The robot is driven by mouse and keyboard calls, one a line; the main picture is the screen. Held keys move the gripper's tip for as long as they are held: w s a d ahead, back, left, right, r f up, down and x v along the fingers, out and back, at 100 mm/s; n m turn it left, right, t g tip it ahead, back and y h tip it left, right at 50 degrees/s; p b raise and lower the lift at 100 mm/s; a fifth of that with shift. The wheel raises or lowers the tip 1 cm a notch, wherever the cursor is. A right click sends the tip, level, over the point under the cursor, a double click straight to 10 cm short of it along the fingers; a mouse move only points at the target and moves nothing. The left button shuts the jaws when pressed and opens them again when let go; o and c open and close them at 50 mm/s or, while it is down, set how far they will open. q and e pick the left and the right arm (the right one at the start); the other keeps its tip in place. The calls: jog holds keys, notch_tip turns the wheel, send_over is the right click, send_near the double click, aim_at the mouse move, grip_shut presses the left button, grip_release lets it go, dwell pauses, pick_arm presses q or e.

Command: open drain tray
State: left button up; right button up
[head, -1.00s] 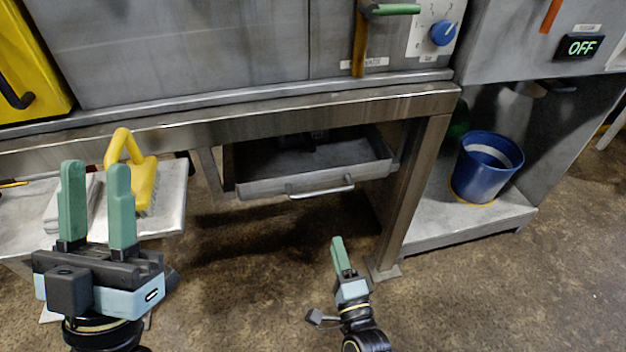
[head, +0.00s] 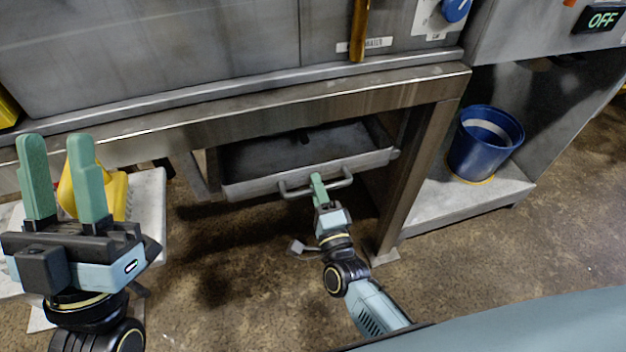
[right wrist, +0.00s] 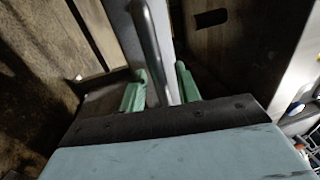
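The drain tray (head: 255,188) is a shallow grey metal drawer under the steel bench, with a bar handle (head: 340,180) on its front. Some of its inside shows behind the front wall. My right gripper (head: 318,188) is at the middle of the handle. In the right wrist view the handle (right wrist: 153,45) passes between the two green fingers of that gripper (right wrist: 160,85), which stand apart with a gap beside the bar. My left gripper (head: 60,180) is open and empty at the left, away from the tray.
A bench leg (head: 418,180) stands right of the tray. A blue bucket (head: 484,148) sits on a low shelf at the right. A yellow-handled brush (head: 112,192) lies on a pale low surface behind my left gripper. The floor in front of the tray is clear.

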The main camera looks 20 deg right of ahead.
jog(key=shift+w, duration=0.2)
grip_shut()
jog(key=shift+s, duration=0.1)
